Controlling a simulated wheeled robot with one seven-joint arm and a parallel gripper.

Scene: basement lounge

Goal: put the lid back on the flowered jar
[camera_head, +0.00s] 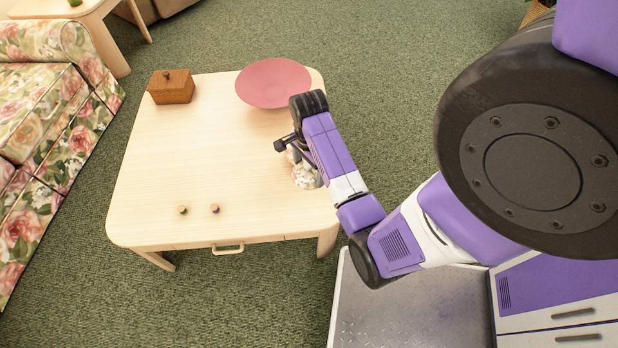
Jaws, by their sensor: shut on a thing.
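The flowered jar (304,176), white with a floral pattern, stands near the right edge of the pale wooden table (165,150). My wrist and forearm cover much of it. My gripper (292,155) is over the table at the jar, on its far left side in the picture. It is shut on a small pale thing, which appears to be the lid, mostly hidden by the wrist. I cannot tell whether the lid touches the jar.
A pink bowl (273,82) sits at the table's back right, close behind my wrist. A brown wooden box (171,87) stands at the back left. Two small knobs (182,210) (215,208) are near the front. The table's middle is clear. A flowered sofa (45,120) stands left.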

